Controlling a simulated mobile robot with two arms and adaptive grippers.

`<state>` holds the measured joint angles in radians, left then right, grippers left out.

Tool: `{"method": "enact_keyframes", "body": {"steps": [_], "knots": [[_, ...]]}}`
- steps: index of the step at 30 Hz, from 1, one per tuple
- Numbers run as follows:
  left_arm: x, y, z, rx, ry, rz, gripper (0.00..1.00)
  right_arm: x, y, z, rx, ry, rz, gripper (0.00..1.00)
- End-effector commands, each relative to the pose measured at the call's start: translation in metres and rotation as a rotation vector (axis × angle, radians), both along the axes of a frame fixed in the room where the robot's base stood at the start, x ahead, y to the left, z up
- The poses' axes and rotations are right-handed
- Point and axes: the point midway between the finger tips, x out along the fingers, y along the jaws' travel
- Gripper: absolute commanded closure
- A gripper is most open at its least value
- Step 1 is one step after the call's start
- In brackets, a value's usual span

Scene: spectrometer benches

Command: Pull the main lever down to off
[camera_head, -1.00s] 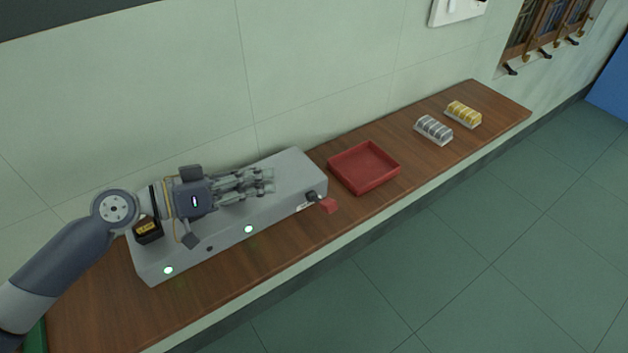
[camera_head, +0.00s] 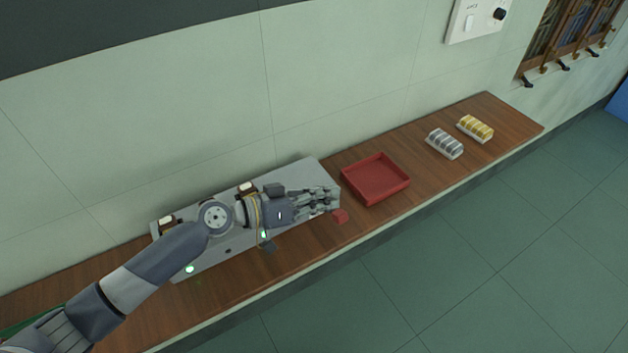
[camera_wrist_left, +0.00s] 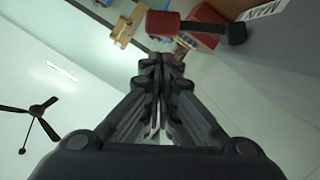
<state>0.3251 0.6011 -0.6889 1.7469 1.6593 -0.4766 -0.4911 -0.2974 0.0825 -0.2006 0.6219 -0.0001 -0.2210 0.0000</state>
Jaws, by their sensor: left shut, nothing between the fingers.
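The main lever has a red grip (camera_head: 340,216), which sticks out at the right end of the front of a grey instrument box (camera_head: 312,172). In the left wrist view, the red grip (camera_wrist_left: 163,24) is on a black arm running to a pivot on the box's face, beside a label (camera_wrist_left: 266,9) reading MAIN. My left gripper (camera_head: 337,199) is shut and empty over the box's right end, its fingertips close to the red grip. The fingertips also show in the left wrist view (camera_wrist_left: 162,60), below the grip in the picture. Contact cannot be told. My right gripper is not in view.
A red tray (camera_head: 376,199) lies on the wooden bench (camera_head: 290,268) just right of the box. Racks of silver (camera_head: 444,144) and gold (camera_head: 476,128) pieces stand further right. A white wall panel (camera_head: 470,22) with a black knob hangs above. Open floor lies in front.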

Motion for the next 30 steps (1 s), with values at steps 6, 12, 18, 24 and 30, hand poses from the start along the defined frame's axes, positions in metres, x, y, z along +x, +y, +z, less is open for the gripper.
{"method": "enact_keyframes", "body": {"steps": [6, 12, 18, 24, 30], "knots": [[-0.004, -0.003, -0.009, 0.000, 0.000, 0.001, 1.00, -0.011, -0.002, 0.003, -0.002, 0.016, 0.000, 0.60], [-0.004, -0.003, -0.010, -0.001, -0.001, 0.001, 1.00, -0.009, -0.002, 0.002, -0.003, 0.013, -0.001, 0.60], [-0.005, -0.003, -0.010, 0.004, -0.007, 0.000, 1.00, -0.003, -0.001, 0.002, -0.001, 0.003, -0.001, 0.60], [-0.008, -0.005, -0.012, 0.029, -0.041, 0.000, 1.00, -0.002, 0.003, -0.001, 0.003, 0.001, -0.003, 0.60], [-0.009, -0.006, -0.014, 0.045, -0.062, 0.000, 1.00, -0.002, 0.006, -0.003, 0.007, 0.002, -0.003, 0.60]]}}
